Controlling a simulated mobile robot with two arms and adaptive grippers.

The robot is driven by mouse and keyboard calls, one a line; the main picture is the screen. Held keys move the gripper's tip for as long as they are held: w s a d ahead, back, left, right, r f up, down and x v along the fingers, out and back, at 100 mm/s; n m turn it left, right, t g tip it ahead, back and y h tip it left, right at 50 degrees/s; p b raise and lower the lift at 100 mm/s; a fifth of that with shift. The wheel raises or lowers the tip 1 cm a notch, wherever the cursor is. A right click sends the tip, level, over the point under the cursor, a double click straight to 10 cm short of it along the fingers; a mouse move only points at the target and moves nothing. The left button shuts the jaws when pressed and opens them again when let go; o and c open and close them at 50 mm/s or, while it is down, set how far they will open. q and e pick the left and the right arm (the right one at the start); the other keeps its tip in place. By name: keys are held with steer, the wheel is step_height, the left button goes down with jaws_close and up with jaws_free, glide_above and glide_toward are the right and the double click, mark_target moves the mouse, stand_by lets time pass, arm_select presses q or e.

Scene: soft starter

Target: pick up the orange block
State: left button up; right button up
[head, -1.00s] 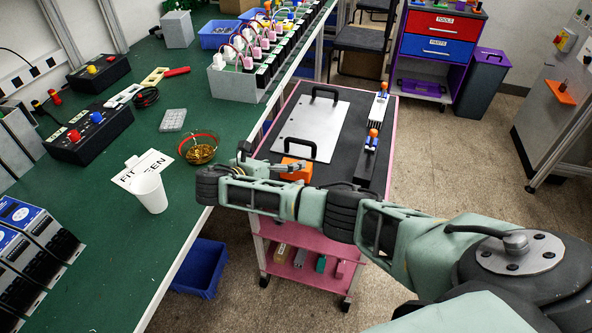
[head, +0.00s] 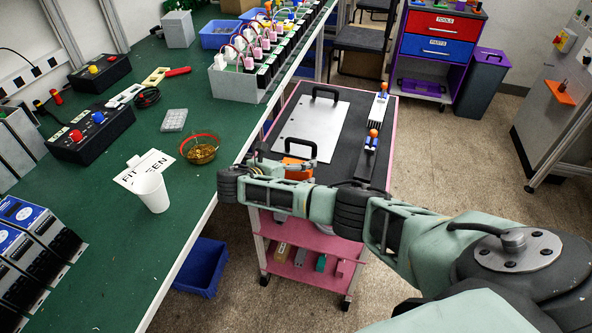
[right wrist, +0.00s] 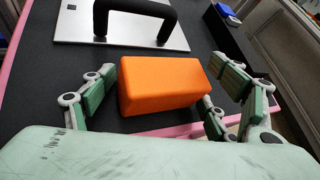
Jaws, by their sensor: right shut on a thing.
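The orange block (head: 298,174) is at the near end of the cart's black top, partly covered by my right gripper in the head view. In the right wrist view the orange block (right wrist: 162,84) lies between the fingers of my right gripper (right wrist: 165,92), which is shut on it. Whether the block touches the cart top or is slightly above it I cannot tell. My left gripper is not in view.
A silver plate with black handles (head: 310,133) lies just behind the block on the cart (head: 338,168). An orange-topped device (head: 371,142) is to its right. The green workbench (head: 190,215) is on the left, with a white cup (head: 150,192) and a bowl (head: 201,150).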

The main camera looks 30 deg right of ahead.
steer(key=shift+s+d+f, duration=0.2)
steer(key=shift+s, duration=0.05)
steer(key=c, duration=0.4)
steer(key=shift+r, duration=0.15)
